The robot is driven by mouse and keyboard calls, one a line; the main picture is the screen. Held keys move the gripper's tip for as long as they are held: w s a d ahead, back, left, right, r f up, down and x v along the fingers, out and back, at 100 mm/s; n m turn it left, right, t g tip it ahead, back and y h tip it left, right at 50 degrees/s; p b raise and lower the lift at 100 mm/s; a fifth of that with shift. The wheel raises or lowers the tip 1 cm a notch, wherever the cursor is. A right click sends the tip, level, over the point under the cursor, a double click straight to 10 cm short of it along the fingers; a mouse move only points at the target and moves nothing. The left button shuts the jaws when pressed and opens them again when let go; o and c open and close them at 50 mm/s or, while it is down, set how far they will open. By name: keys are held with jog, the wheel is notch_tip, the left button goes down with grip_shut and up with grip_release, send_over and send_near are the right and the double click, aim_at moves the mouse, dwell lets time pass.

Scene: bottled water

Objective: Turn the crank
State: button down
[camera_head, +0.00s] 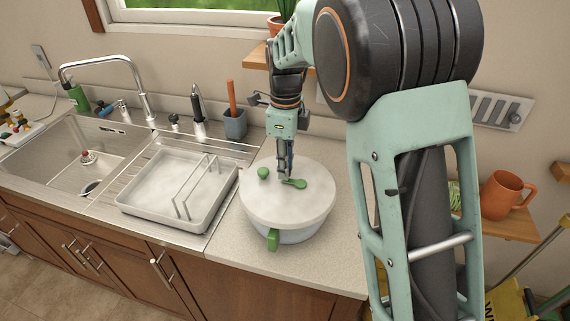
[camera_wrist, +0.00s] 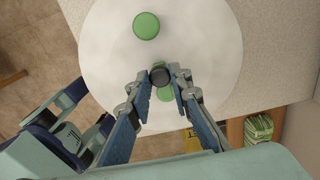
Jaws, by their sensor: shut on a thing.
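A round white lid (camera_head: 265,206) sits on a pale bowl (camera_head: 296,236) on the counter. A green crank arm (camera_head: 295,183) lies on the lid, and a round green knob (camera_head: 262,172) sits apart from it to the left. My gripper (camera_head: 285,174) points down over the crank. In the wrist view its fingers (camera_wrist: 164,80) close around the dark crank handle (camera_wrist: 159,74). Part of the green crank arm (camera_wrist: 165,94) shows between the fingers, and the round green knob (camera_wrist: 146,26) is clear of them. The fingers hide some of the crank.
A green side handle (camera_head: 272,240) sticks out at the bowl's front. A dish rack (camera_head: 150,208) stands close on the left, beside the sink (camera_head: 60,158). A grey cup (camera_head: 235,125) stands behind, and an orange mug (camera_head: 503,194) is on a low shelf at right.

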jog(key=shift+w, duration=0.1)
dwell(0.5)
jog(key=c, duration=1.7)
grip_release()
jog(key=shift+c, duration=0.2)
notch_tip(320, 180, up, 12)
